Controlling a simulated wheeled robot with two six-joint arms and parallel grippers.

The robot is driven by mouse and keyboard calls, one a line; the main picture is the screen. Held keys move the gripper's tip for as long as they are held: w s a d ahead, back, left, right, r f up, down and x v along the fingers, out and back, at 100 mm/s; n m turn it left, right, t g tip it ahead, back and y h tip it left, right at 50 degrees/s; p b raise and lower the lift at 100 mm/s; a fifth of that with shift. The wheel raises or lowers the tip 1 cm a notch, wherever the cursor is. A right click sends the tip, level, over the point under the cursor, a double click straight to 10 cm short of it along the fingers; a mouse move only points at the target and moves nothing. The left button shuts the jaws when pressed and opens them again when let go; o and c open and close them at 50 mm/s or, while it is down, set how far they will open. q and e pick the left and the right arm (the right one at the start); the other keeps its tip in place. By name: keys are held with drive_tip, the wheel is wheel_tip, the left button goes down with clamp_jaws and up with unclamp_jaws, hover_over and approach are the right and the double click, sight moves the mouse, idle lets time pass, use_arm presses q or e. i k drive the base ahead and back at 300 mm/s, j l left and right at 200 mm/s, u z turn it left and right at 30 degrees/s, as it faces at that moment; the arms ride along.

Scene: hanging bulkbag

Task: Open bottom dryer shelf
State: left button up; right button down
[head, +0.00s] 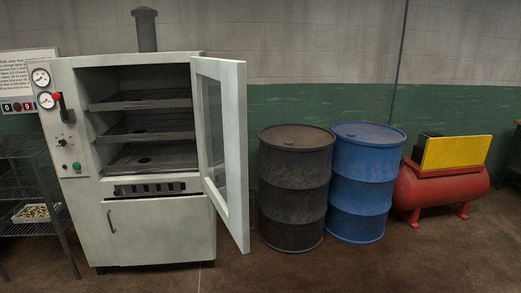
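The dryer (160,230) is a pale grey cabinet at the left of the head view. Its upper door (233,150), with a glass pane, stands swung open to the right. Inside are three dark rack shelves: a top shelf (145,100), a middle shelf (148,128) and the bottom shelf (150,158). All three appear to sit inside the chamber. Below is a panel with vents (148,188) and a lower door with a handle (111,222), which looks closed. Neither of my grippers shows in the view.
A black drum (294,190) and a blue drum (362,185) stand right of the open door. A red compressor (440,192) is farther right. A wire rack (22,190) with a tray (36,213) stands at left. The floor in front is clear.

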sight(159, 151)
drive_tip(key=i+l+u, duration=0.1)
drive_tip(key=u, duration=0.45)
drive_tip(key=i+l+u, duration=0.15)
drive_tip(key=l, duration=0.2)
drive_tip(key=i+l+u, duration=0.15)
drive_tip(key=l, duration=0.2)
drive_tip(key=i+l+u, duration=0.15)
drive_tip(key=l, duration=0.25)
drive_tip(key=i+l+u, duration=0.15)
drive_tip(key=l, duration=0.25)
drive_tip(key=i+l+u, duration=0.15)
drive_tip(key=l, duration=0.25)
drive_tip(key=i+l, duration=0.1)
drive_tip(key=l, duration=0.2)
drive_tip(key=i+l, duration=0.1)
drive_tip(key=l, duration=0.2)
